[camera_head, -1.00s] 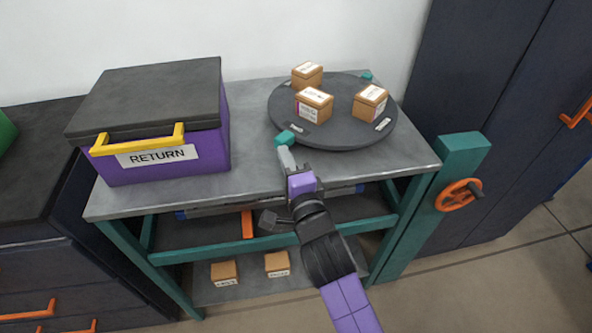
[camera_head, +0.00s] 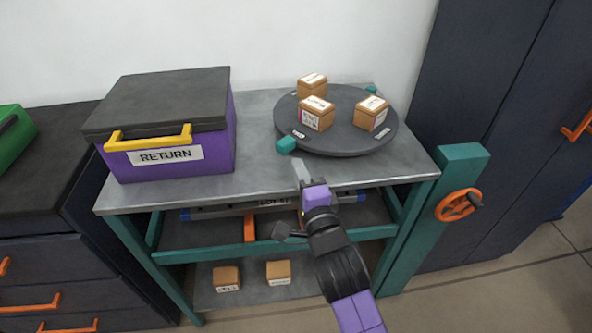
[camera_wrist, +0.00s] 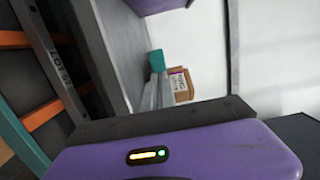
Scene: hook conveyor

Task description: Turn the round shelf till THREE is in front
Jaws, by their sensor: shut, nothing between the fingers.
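The round shelf (camera_head: 345,143) is a dark disc on the grey table, at the right of the head view. Three small labelled cardboard boxes stand on it: one at the front left (camera_head: 316,114), one at the right (camera_head: 371,113) and one at the back (camera_head: 312,86). Their label text is too small to read. Teal knobs sit at its rim, one at the front left (camera_head: 289,145) and one at the back right (camera_head: 371,89). My gripper (camera_head: 301,168) is shut and empty, just in front of the front-left knob, apparently apart from it. The wrist view shows the teal knob (camera_wrist: 157,61) beyond the fingertips and a box behind it.
A purple RETURN box (camera_head: 205,150) with a black lid and yellow handle stands on the table's left. Two boxes (camera_head: 278,272) lie on the lower shelf. A teal post with an orange handwheel (camera_head: 458,204) stands at the right. A white wall is behind.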

